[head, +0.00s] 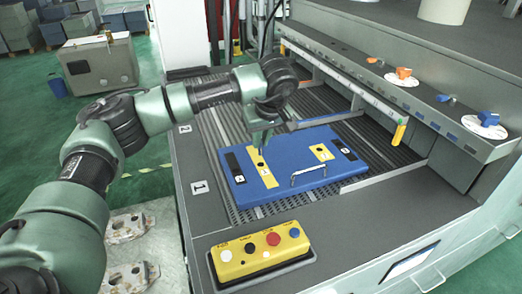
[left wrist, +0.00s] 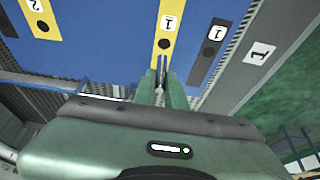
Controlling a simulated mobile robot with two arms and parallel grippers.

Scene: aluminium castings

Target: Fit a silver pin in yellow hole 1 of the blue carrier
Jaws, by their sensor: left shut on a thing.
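The blue carrier (head: 290,172) lies flat on the ribbed bed, with yellow and black strips on it. Yellow strip 1 (head: 263,172) has a dark round hole, which shows clearly as yellow hole 1 (left wrist: 164,43) in the left wrist view. My left gripper (head: 262,143) is over the far end of that strip, pointing down. In the left wrist view its fingers (left wrist: 162,82) are shut on a thin silver pin (left wrist: 161,66). The pin's tip appears just short of the hole in that picture; I cannot tell its height above the carrier. My right gripper is not in view.
Black strip 1 (head: 234,165) is beside yellow strip 1; yellow strip 2 (head: 322,152) is farther right. A metal handle (head: 309,175) stands on the carrier's near edge. A yellow button box (head: 261,252) is in front. A rail (head: 340,80) and shelf run along the right.

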